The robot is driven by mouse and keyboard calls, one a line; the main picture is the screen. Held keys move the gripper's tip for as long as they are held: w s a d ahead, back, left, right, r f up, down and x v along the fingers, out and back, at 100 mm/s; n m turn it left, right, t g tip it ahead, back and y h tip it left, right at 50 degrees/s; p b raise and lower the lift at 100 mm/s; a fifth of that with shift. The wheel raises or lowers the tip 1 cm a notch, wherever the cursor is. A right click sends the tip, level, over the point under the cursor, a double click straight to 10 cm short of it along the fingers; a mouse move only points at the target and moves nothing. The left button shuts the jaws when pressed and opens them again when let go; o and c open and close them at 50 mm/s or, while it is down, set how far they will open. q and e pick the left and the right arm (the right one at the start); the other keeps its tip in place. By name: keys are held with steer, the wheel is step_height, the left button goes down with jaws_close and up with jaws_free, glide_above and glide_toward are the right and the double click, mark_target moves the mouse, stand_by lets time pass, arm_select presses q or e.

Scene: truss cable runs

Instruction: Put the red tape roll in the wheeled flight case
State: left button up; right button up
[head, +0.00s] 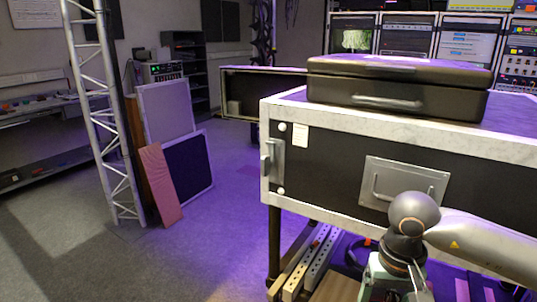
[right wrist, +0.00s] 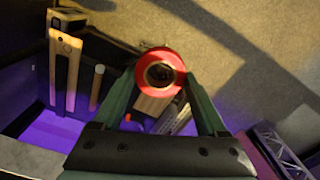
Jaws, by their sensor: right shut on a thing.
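A red tape roll (right wrist: 160,54), a ring with a dark hole, sits between the green fingers of my right gripper (right wrist: 161,80) in the right wrist view. The fingers are shut on its two sides. In the head view only the green top of my right gripper (head: 385,278) shows at the lower edge, and the roll is hidden. A large black flight case with pale edges (head: 335,160) stands at the right of the head view. I cannot tell whether it is the wheeled one; no wheels show. My left gripper is out of view.
A closed black hard case (head: 390,85) lies on the large case. Pale perforated bars (head: 305,268) lie below it. A lattice truss (head: 100,110) and leaning panels (head: 180,150) stand at left. A purple-lit recess (right wrist: 60,128) with wooden pieces shows in the wrist view.

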steer(key=shift+s+a+r+n+p, duration=0.1)
steer(key=shift+s+r+n+p, duration=0.1)
steer(key=shift+r+n, duration=0.25)
steer(key=shift+s+a+r+n+p, duration=0.1)
steer(key=shift+s+r+n, duration=0.05)
steer(key=shift+r+n, duration=0.3)
steer(key=shift+s+f, duration=0.7)
steer(key=shift+s, duration=0.25)
steer(key=shift+s+f, duration=0.7)
steer(key=shift+s, duration=0.25)
